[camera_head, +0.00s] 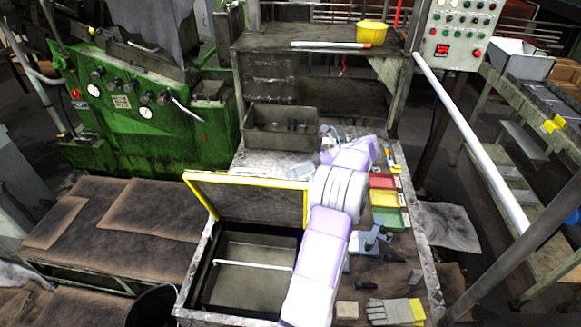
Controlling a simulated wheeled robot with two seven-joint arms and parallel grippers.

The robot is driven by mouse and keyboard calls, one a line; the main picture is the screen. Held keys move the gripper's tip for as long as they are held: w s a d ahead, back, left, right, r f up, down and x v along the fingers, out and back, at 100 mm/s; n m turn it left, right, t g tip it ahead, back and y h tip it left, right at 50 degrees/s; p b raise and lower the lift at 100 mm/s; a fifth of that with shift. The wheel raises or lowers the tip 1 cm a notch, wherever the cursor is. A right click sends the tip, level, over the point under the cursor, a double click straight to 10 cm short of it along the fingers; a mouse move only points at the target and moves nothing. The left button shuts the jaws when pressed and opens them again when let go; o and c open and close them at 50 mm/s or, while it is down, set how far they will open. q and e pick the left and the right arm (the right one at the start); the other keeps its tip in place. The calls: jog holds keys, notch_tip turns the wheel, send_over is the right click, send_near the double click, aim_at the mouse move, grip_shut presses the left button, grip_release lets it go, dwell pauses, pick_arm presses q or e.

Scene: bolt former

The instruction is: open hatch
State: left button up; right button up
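The hatch (245,197) is a dark mesh panel in a yellow frame. It stands tilted up above an open-topped metal bin, with its yellow top edge raised. The bin's dark interior shows below, crossed by a white bar (252,265). My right arm comes in from the bottom, passes over the bin's right side and bends at a white joint beside the hatch's right edge. My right gripper (302,170) appears small and pale near the hatch's upper right corner. Its fingers are unclear, and I cannot tell whether it touches the frame. My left gripper is not in view.
Red, yellow and green trays (386,198) and small tools lie right of my arm. Gloves (394,311) lie at the front right. A grey metal box (283,128) stands behind the hatch. A green machine (150,115) is at the back left.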

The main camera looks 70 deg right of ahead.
jog(key=p+v, duration=0.2)
jog(key=shift+s+d+r, duration=0.1)
jog(key=shift+s+d, duration=0.1)
jog(key=shift+s, duration=0.15)
